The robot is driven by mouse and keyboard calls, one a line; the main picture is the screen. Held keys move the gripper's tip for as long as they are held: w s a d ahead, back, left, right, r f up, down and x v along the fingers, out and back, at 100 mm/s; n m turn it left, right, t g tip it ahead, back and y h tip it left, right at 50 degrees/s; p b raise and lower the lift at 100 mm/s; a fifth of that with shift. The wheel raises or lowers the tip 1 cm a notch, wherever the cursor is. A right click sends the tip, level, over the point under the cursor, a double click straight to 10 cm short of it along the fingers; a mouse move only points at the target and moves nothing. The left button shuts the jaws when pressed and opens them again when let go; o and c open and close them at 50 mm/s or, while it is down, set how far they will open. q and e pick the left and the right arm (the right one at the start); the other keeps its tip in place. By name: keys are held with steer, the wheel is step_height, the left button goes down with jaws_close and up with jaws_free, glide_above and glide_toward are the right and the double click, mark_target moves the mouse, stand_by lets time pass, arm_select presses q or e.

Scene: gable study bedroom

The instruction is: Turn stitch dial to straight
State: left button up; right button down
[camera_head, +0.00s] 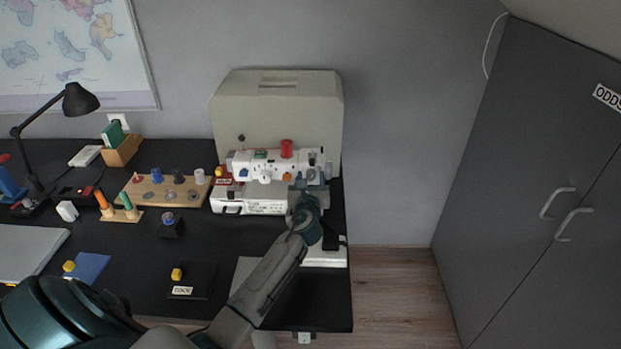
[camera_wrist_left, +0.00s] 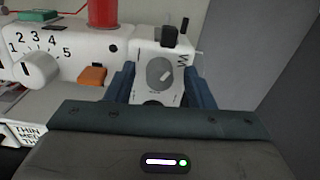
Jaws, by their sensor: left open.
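The white sewing machine (camera_head: 245,160) stands at the back right of the black desk. In the left wrist view, its end panel has a grey round dial (camera_wrist_left: 156,70) with a short white bar on it, tilted up to the right. A zigzag mark shows at the dial's right; other marks around it are too small to read. My left gripper (camera_head: 308,189) is at the machine's right end. Its blue fingers (camera_wrist_left: 161,90) are open on either side of the dial panel, with nothing held. Whether they touch it I cannot tell. My right gripper is not in view.
A white numbered knob (camera_wrist_left: 40,70), an orange block (camera_wrist_left: 92,76) and a red spool (camera_head: 286,148) are on the machine left of the dial. A beige cover (camera_head: 277,105) stands behind. A wooden rack (camera_head: 165,190) is to the left. Grey cabinet doors (camera_head: 520,150) stand right.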

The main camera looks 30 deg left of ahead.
arm_select(q)
steer(key=shift+w, duration=0.15)
steer(key=shift+a, duration=0.1)
steer(key=c, duration=1)
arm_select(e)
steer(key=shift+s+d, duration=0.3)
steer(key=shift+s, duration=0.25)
